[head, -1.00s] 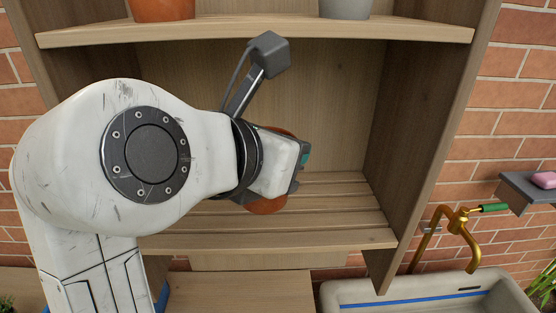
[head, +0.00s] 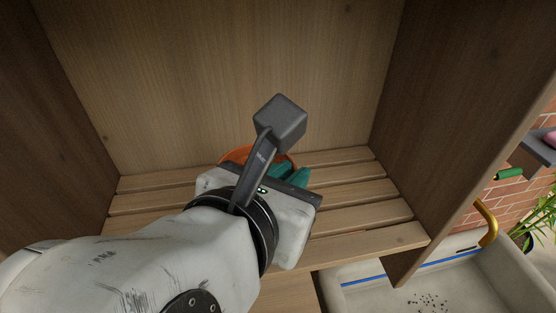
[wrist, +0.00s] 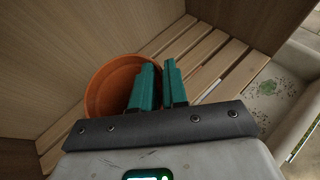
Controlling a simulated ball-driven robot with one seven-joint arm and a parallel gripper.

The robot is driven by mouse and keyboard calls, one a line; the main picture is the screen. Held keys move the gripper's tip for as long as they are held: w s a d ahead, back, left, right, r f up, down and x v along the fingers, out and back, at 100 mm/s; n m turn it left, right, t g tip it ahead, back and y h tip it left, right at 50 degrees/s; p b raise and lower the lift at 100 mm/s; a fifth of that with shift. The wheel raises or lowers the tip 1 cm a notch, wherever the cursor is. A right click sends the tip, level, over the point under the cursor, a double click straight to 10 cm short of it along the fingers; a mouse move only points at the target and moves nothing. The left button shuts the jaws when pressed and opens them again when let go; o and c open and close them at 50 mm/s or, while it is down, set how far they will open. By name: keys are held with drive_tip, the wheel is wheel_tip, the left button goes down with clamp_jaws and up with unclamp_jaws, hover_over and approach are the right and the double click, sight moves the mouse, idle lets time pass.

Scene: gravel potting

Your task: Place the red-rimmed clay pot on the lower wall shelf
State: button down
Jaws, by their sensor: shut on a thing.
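An orange clay pot (head: 236,154) is at the lower slatted shelf (head: 345,207), mostly hidden behind my gripper in the head view. In the wrist view the pot (wrist: 108,86) shows its open mouth and looks empty where visible. My gripper (wrist: 157,68) is shut on the pot's right wall, with one teal finger inside the mouth and one outside. In the head view the teal fingers of my gripper (head: 289,176) show beside the pot. The pot looks about upright. I cannot tell whether its base touches the slats. A distinct red rim colour is not clear.
The shelf's right side panel (head: 455,110) and back panel (head: 230,70) enclose the space. Bare slats lie right of the pot. A pale sink (head: 455,285) with dark specks, a brass tap (head: 487,222) and a small grey ledge (head: 535,150) are at the right.

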drive_tip(key=shift+s+f, duration=0.2)
drive_tip(key=shift+s, duration=0.05)
drive_tip(key=shift+w, duration=0.15)
drive_tip(key=c, duration=1.1)
unclamp_jaws()
drive_tip(key=shift+f, duration=0.1)
drive_tip(key=shift+c, duration=0.2)
drive_tip(key=b+v, duration=0.1)
drive_tip(key=v, duration=1.1)
